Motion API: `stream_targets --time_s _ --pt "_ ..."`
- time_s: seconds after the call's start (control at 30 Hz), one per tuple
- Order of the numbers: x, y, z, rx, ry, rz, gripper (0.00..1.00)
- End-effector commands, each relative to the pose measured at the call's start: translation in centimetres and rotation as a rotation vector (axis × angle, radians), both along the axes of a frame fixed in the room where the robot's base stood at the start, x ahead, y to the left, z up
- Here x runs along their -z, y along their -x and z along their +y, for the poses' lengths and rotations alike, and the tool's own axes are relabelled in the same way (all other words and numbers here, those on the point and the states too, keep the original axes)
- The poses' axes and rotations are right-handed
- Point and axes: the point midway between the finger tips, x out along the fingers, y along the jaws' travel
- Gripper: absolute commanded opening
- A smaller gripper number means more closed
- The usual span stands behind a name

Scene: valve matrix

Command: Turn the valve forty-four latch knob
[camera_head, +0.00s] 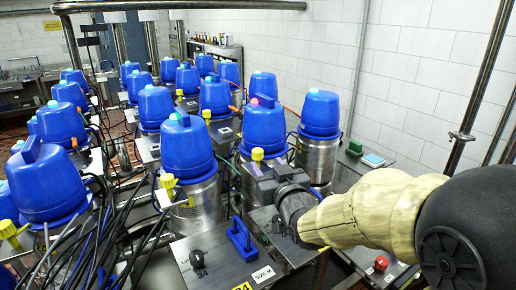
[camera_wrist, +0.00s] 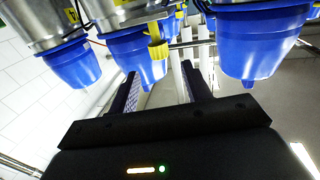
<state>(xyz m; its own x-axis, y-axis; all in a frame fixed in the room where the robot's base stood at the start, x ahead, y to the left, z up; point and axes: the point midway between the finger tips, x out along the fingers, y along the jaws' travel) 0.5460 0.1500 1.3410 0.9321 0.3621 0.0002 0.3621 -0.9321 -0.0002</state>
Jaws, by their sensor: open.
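Yellow knobs (camera_head: 167,182) and (camera_head: 257,154) stand beside the blue-capped steel valves. I cannot tell which knob is the valve forty-four latch knob. My gripper (camera_head: 262,180) reaches in from the right, beside the front middle valve, above the plates. In the wrist view, which looks upside down, my gripper (camera_wrist: 160,73) has its fingers apart and nothing between them. A yellow knob (camera_wrist: 157,45) shows near the fingertips.
A blue handle (camera_head: 242,240) stands on the plate right of the black knob. A red button (camera_head: 381,263) sits at the lower right. Rows of blue-capped valves (camera_head: 187,147) crowd around my gripper. Black cables (camera_head: 120,235) hang at the lower left. A metal pole stands at the right.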

Motion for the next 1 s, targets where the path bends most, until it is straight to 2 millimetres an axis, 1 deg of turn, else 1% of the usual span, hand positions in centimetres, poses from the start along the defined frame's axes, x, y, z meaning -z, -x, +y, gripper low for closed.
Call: stream_targets --time_s 0.03,0.3,0.53,0.7,0.93,0.97,1.0 --pt "-0.2 -0.8 0.3 -0.001 -0.001 0.003 0.48" --pt "-0.2 -4.4 1.7 -0.001 0.0 0.002 0.48" --pt "-0.2 -7.2 2.8 0.0 0.0 0.001 0.48" --pt "-0.1 -8.0 3.1 0.0 0.0 0.0 0.48" --pt "0.0 -8.0 3.1 0.0 0.0 0.0 0.48" --pt "0.0 -8.0 3.1 0.0 0.0 0.0 0.47" --pt "0.0 -8.0 3.1 0.0 0.0 0.0 0.39"
